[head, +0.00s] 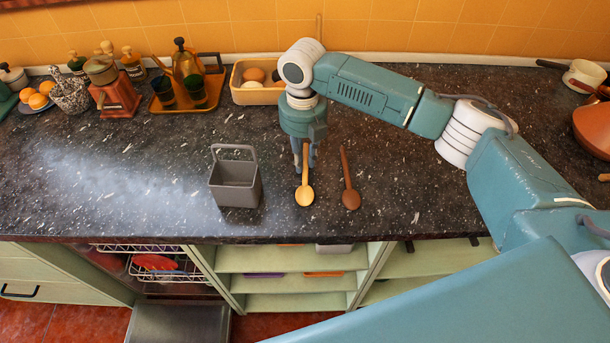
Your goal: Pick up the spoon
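A light yellow wooden spoon (304,196) lies on the dark speckled counter, bowl towards the front edge. A dark brown spoon (351,199) lies just right of it, its handle pointing to the back. My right gripper (305,166) points down over the handle of the light spoon, with its fingers at that handle. The fingers hide the upper part of the handle. I cannot tell whether they are closed on it. My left gripper is not in view.
A grey basket with a handle (235,183) stands left of the spoons. A wooden tray with a coffee pot (187,67), a grinder (112,91) and a bread box (250,94) stand at the back. Pans (583,76) are at the far right. The front-left counter is clear.

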